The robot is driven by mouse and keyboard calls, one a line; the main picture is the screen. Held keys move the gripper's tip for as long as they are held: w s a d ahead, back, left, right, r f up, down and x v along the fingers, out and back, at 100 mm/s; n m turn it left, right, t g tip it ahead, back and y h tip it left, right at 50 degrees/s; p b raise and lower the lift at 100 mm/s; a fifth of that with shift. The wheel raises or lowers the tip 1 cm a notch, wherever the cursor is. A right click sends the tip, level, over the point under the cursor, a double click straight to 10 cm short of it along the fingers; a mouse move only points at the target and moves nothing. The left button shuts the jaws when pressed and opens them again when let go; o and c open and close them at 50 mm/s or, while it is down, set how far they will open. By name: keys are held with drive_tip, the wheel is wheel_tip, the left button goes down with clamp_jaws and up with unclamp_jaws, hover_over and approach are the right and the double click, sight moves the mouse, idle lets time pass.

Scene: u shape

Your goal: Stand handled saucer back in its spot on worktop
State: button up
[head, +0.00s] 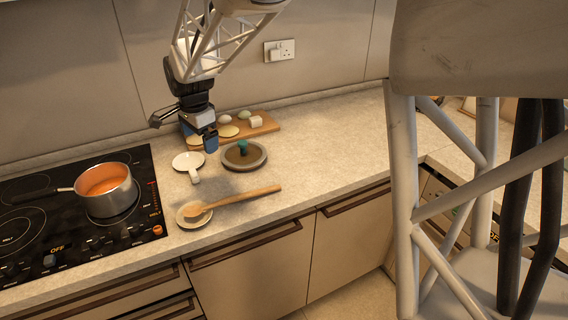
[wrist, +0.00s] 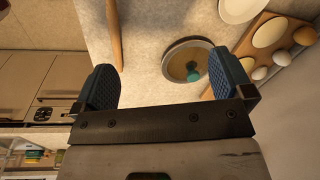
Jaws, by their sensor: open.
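A small white saucer with a short white handle (head: 186,161) lies on the worktop (head: 330,140), just below my gripper in the head view. A white dish, likely the same saucer, is cut off at the top edge of the wrist view (wrist: 238,8). A round grey-rimmed dish with a dark middle (head: 229,163) and a teal knob-like piece (head: 243,147) lies right of it; it also shows in the wrist view (wrist: 175,68). My gripper (head: 198,139) is open and empty above the worktop; its blue fingers are spread in the wrist view (wrist: 167,82).
A wooden board (head: 266,124) with several pale items stands behind. An orange-filled pan (head: 105,182) sits on the black hob (head: 40,215) at left. The worktop's right part is clear.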

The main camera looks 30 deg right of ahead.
drive_tip(key=s+d+n, duration=0.2)
drive_tip(key=s+n, duration=0.2)
drive_tip(key=s, duration=0.8)
drive_tip(key=s+d+r+n+t, duration=0.1)
drive_tip(key=s+n, duration=0.4)
drive_tip(key=s, duration=0.7)
drive_tip(key=s+d+r+n, duration=0.1)
drive_tip(key=s+d+n, duration=0.2)
drive_tip(key=s, duration=0.9)
drive_tip(key=shift+d+n, duration=0.15)
drive_tip(key=shift+n, duration=0.75)
